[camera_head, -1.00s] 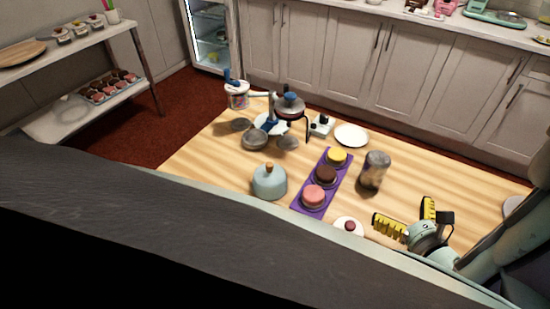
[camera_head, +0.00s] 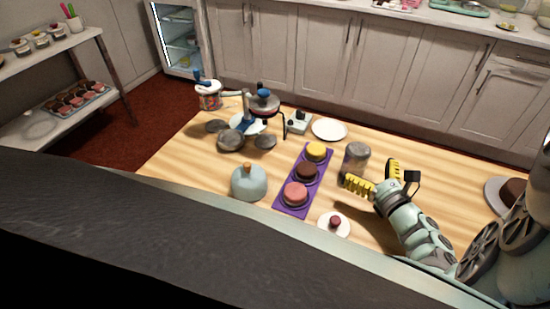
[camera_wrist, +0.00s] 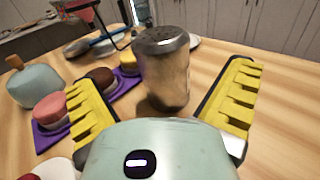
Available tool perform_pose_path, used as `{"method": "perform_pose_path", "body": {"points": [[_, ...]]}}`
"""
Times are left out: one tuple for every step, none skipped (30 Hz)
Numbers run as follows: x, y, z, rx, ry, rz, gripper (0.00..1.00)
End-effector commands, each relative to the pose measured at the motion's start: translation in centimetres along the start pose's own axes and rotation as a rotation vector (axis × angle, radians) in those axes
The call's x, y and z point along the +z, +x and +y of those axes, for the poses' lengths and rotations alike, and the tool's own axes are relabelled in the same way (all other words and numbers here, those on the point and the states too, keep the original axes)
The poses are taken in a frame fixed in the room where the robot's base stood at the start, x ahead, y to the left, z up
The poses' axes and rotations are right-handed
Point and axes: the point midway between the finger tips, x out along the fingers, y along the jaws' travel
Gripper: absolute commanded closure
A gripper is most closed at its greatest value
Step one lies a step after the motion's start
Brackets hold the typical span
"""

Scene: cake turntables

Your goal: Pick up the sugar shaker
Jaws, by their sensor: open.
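The sugar shaker (camera_head: 355,159) is a clear cylinder with a grey perforated metal lid and brownish contents. It stands upright on the wooden table (camera_head: 440,185). In the wrist view the shaker (camera_wrist: 165,72) stands ahead of my gripper, between the lines of its two yellow ridged fingers. My gripper (camera_head: 375,178) is open and empty, just right of and in front of the shaker in the head view. In the wrist view its fingers (camera_wrist: 165,105) are spread wide on either side of the shaker's lower part. I see no clear contact.
A purple tray (camera_head: 291,208) with three round cakes lies left of the shaker. A blue-grey domed pot (camera_head: 249,184), a small plate (camera_head: 347,229) with a dark red item, a white plate (camera_head: 329,129) and turntables (camera_head: 231,141) stand around. The table right of my gripper is mostly clear.

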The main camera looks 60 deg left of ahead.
Motion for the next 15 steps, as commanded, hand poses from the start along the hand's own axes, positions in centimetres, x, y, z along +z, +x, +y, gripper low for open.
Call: {"method": "perform_pose_path", "body": {"points": [[0.0,0.5,0.2,0.008,0.000,0.000,0.00],[0.0,0.8,0.2,0.009,0.000,0.000,0.00],[0.1,1.2,0.2,0.010,0.001,-0.001,0.00],[0.1,1.7,0.1,0.012,0.000,-0.002,0.00],[0.1,2.1,0.1,0.012,-0.002,-0.003,0.00],[0.2,2.7,-0.1,0.011,-0.003,-0.003,0.00],[0.1,3.1,-0.1,0.010,-0.001,-0.002,0.00],[0.0,3.4,-0.1,0.009,-0.001,0.000,0.00],[-0.1,4.0,-0.1,0.008,0.000,0.000,0.00],[0.0,4.3,-0.1,0.007,0.001,-0.001,0.00],[0.0,4.6,-0.1,0.007,-0.001,-0.002,0.00],[0.1,4.9,-0.1,0.008,-0.003,-0.003,0.00],[0.1,5.1,-0.1,0.008,-0.003,-0.003,0.00],[0.1,5.2,-0.1,0.008,-0.003,-0.003,0.00],[0.1,5.3,-0.1,0.007,-0.003,-0.003,0.00]]}}
